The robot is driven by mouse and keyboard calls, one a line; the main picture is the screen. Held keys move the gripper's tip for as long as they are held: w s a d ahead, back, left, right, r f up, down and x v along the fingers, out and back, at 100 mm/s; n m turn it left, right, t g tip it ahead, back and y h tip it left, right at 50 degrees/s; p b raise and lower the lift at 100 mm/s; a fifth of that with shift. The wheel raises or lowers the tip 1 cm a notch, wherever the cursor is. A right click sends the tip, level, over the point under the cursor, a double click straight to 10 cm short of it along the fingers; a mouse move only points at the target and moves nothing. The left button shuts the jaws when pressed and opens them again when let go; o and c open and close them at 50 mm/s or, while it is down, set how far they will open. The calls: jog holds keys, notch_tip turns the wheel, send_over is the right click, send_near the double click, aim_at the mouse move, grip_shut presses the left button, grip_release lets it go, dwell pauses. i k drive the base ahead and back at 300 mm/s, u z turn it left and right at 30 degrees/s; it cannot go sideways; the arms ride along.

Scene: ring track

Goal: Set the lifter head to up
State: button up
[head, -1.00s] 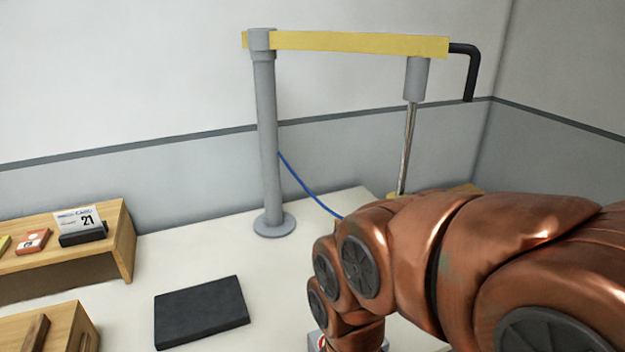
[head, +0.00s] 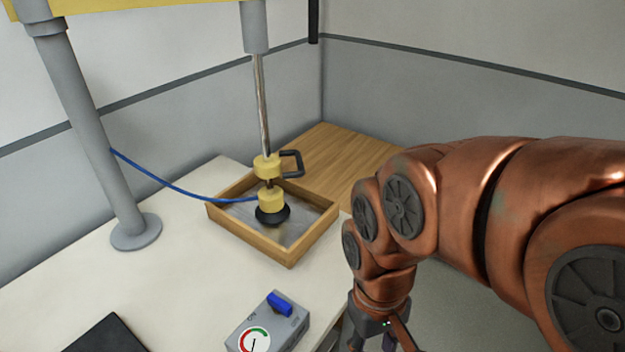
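The lifter head (head: 270,196) is a yellow fitting with a black suction cup, hanging on a silver rod (head: 262,105). A black loop handle (head: 292,164) sticks out to its right. The cup is low, inside a wooden tray (head: 228,222) with a grey metallic surface in it; I cannot tell whether the cup touches it. My gripper (head: 385,340) is at the bottom edge, right of and nearer than the tray. It is cut off by the frame, so its fingers are mostly out of view.
A grey post (head: 88,140) carries a yellow beam (head: 130,8) above. A blue hose (head: 165,187) runs from the post to the head. A grey box (head: 268,322) with a blue switch and a dial stands in front. A dark pad (head: 108,338) lies at lower left. A wooden surface (head: 345,155) lies behind the tray.

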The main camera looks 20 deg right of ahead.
aim_at(271, 208)
jog(key=u, duration=2.25)
jog(key=k, duration=1)
jog(key=z, duration=1.45)
jog(key=i, duration=1)
